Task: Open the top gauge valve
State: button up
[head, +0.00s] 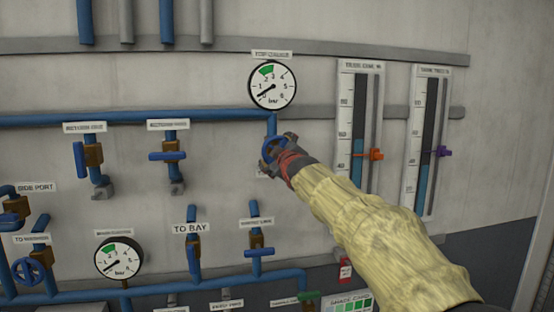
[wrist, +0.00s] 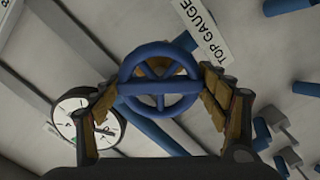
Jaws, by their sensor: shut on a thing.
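The top gauge valve has a blue round handwheel (wrist: 160,82), seen face-on in the wrist view between the two fingers. In the head view the handwheel (head: 272,147) shows below the top gauge, partly covered by my gripper. My gripper (head: 283,155) is shut on the handwheel, with a finger on each side of its rim; it also shows in the wrist view (wrist: 161,92). The top gauge (head: 272,85) is a round white dial with a green band, its needle pointing to the lower left. The "TOP GAUGE" label (wrist: 203,30) lies close to the wheel.
Blue pipes (head: 150,118) and lever valves (head: 92,155) cover the wall at left. Two tall level gauges with an orange pointer (head: 376,154) and a purple pointer (head: 443,151) stand right of the wheel, close to my arm. A second dial (head: 119,258) sits lower left.

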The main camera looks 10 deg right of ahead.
jog(key=n, duration=0.5)
dwell(0.6)
jog(key=o, duration=1.2)
jog(key=shift+c, duration=0.2)
jog(key=s, duration=1.2)
jog(key=shift+f, duration=0.1)
